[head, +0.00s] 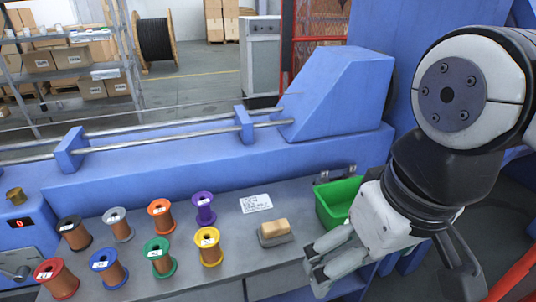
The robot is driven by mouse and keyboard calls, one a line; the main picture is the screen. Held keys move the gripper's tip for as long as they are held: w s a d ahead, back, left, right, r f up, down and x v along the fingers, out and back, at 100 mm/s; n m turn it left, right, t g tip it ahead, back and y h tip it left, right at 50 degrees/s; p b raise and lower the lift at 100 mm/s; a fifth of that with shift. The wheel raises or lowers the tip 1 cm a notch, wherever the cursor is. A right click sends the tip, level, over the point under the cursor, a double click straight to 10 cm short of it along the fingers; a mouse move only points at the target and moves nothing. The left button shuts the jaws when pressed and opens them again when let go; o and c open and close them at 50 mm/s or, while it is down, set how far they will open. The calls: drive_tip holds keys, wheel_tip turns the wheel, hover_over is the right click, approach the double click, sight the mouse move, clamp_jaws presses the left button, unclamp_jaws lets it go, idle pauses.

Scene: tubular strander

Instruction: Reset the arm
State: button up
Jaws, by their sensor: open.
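My gripper (322,272) is at the lower right in the head view, pointing down-left over the front edge of the grey bench (228,272). It is open, and nothing shows between its fingers. The arm comes in from the right side, bent at a large white and black joint. The gripper is to the right of a tan block on a grey base (274,233) and in front of a green bin (337,203). The hand hides part of the bin.
Several spools stand on the bench, including a yellow one (208,247) and a purple one (204,209). A white label card (256,204) lies behind the block. The blue machine housing (340,95) rises behind. A red frame (515,277) stands at the lower right.

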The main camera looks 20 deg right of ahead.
wheel_tip(320, 180, up, 10)
drive_tip(key=t+p, duration=0.2)
drive_tip(key=p, duration=0.7)
drive_tip(key=shift+d+r, duration=0.15)
drive_tip(key=shift+r, duration=0.1)
drive_tip(key=shift+w, duration=0.1)
